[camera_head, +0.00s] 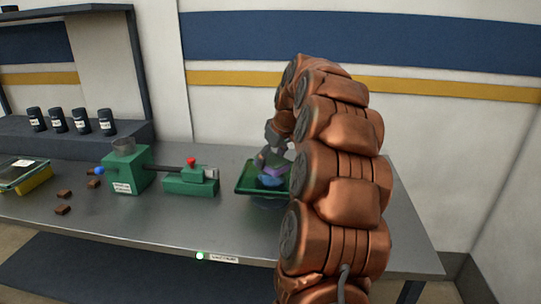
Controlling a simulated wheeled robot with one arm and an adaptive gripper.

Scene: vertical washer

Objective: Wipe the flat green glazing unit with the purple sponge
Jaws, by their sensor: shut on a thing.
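The flat green glazing unit (248,189) lies on the metal table, right of the middle, above a dark round base. My gripper (272,160) is over it, pointing down, and is shut on the purple sponge (276,170). A blue patch shows just under the sponge; I cannot tell if it is part of the sponge. The sponge is over the glazing unit's face; whether it touches the surface is too small to tell. My copper-coloured arm hides the right part of the unit.
A green machine (128,170) with a grey bowl and a green block with a red knob (191,161) stand to the left. Small brown blocks (63,209), a yellow box (32,178) and several black jars (81,120) are farther left. The table front is mostly clear.

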